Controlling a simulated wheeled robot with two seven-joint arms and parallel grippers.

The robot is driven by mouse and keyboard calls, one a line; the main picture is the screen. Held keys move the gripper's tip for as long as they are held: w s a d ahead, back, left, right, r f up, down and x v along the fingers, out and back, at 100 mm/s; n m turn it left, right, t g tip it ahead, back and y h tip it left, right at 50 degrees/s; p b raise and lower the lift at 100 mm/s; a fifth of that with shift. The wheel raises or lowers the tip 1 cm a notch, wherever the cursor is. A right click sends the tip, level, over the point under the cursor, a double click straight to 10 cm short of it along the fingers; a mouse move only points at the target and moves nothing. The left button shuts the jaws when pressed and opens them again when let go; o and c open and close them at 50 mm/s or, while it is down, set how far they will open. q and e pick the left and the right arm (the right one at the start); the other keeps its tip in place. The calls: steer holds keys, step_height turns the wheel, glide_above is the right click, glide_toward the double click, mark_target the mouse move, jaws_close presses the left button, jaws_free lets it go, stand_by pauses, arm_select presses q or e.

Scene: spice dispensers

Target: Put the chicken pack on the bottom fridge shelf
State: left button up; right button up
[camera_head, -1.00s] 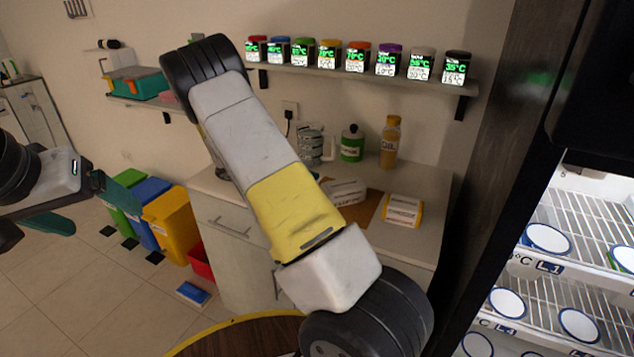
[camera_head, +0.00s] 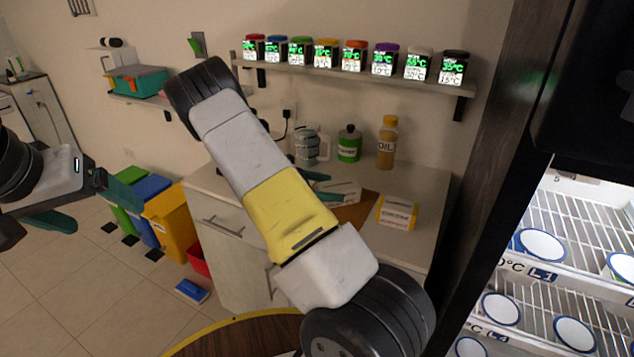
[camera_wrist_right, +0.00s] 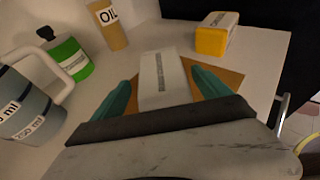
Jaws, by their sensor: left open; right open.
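A pale pack (camera_head: 345,190) with a printed label lies on a brown board (camera_head: 352,214) on the counter. A yellow pack (camera_head: 397,212) with a white label sits to its right. I cannot read which label says chicken. My right gripper (camera_head: 324,187) is open at the pale pack. In the right wrist view, the pale pack (camera_wrist_right: 165,78) lies between the open teal fingers, and the yellow pack (camera_wrist_right: 212,38) stands beyond them. My left gripper (camera_head: 106,202) is open and empty at the far left. The lit fridge (camera_head: 590,200) shows wire shelves; its bottom is cut off.
An oil bottle (camera_head: 387,143), a green jar (camera_head: 349,145) and a measuring jug (camera_head: 307,147) stand at the counter's back. Several lidded spice dispensers line the wall shelf (camera_head: 350,76). Round white discs with blue rims (camera_head: 542,245) sit on the fridge shelves. A round wooden table (camera_head: 235,338) is in front.

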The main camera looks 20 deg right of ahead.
mark_target(338, 188)
steer(key=x, duration=0.3)
steer(key=shift+s+d, duration=0.15)
steer(key=shift+d, duration=0.05)
steer(key=shift+c, duration=0.2)
steer(key=c, duration=1.8)
jaws_close()
